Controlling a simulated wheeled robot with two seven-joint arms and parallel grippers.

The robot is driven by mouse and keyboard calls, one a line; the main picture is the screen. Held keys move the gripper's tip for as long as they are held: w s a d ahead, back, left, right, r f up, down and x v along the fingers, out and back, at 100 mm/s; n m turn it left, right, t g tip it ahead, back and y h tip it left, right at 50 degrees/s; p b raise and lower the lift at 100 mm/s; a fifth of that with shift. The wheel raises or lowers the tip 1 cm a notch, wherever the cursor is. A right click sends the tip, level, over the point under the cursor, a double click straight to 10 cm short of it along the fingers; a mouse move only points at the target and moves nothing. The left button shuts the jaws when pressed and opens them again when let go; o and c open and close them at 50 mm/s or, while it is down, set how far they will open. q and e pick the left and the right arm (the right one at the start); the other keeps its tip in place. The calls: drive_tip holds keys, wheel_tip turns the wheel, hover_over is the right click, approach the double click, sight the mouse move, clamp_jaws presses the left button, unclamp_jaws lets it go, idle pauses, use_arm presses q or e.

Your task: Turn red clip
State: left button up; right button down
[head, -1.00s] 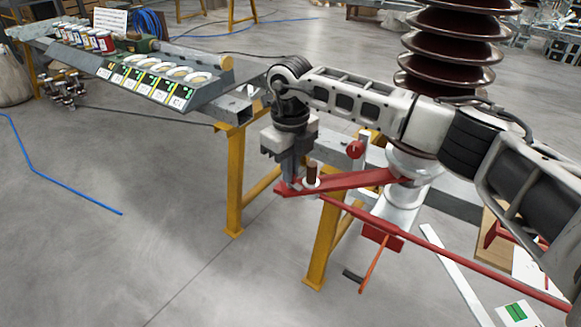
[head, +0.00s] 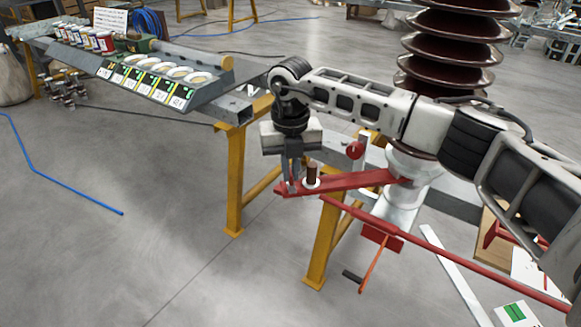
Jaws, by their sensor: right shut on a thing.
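A flat red arm (head: 350,181), which I take to be the red clip, runs from the white metal column out to the left, and its free end lies under my right gripper. My right gripper (head: 291,183) points straight down and is shut on the left end of this red clip. A short dark red pin with a white collar (head: 312,178) stands on the clip just right of the fingers. The fingertips partly hide the clip's end. My left gripper is not in view.
A brown ribbed insulator (head: 450,55) stands behind my right arm. A long red rod (head: 440,250) slopes down to the right below the clip. A yellow-legged frame (head: 236,185) stands left of the gripper, with a tray of round parts (head: 165,80).

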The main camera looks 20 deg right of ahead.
idle(0.4)
drive_tip(key=c, duration=1.6)
unclamp_jaws()
drive_tip(key=shift+o, duration=0.2)
wheel_tip(320, 180, up, 16)
drive_tip(key=b, duration=0.1)
